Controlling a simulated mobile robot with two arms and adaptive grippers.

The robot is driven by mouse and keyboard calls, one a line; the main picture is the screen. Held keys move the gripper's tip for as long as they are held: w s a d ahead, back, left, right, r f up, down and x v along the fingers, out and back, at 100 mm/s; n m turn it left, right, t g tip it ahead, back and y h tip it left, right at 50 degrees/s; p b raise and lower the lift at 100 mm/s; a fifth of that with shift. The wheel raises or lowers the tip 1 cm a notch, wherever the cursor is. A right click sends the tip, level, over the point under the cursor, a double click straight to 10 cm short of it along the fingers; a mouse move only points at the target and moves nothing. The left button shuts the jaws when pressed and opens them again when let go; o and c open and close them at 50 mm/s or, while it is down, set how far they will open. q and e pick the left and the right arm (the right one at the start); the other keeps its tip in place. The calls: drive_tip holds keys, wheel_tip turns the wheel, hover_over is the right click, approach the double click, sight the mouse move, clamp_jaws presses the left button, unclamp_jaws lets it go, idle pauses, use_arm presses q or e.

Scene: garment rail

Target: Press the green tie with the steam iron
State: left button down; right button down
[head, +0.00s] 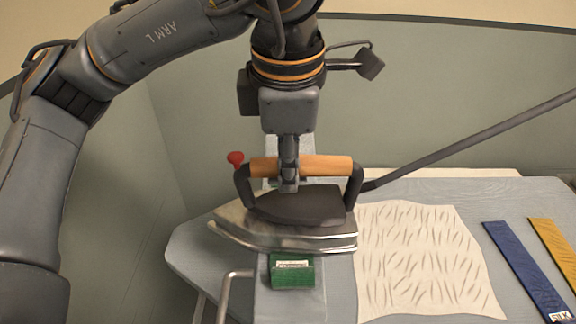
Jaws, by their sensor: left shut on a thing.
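In the head view the steam iron (300,205) has a wooden handle, a dark body and a shiny metal soleplate. My left gripper (289,185) is shut on the iron's wooden handle from above. The green tie (293,275) lies on the narrow raised board (291,306) just in front of the iron. A white label shows at its visible upper edge, and the iron hides what lies behind. I cannot tell whether the soleplate touches the tie. My right gripper is out of view.
A patterned white cloth (425,262) lies on the blue-grey table to the right. A blue tie (524,272) with a silk label and a yellow tie (555,252) lie further right. A dark hose (470,143) runs from the iron to the upper right.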

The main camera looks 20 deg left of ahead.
use_arm(q)
drive_tip(key=w+a+p, duration=0.2)
drive_tip(key=w+a, duration=0.2)
drive_tip(key=w, duration=0.9)
drive_tip(key=shift+a, duration=0.15)
idle(1.1)
drive_tip(key=shift+r, duration=0.15)
wheel_tip(320, 180, up, 7)
drive_tip(key=p, duration=0.5)
idle(0.4)
idle(0.9)
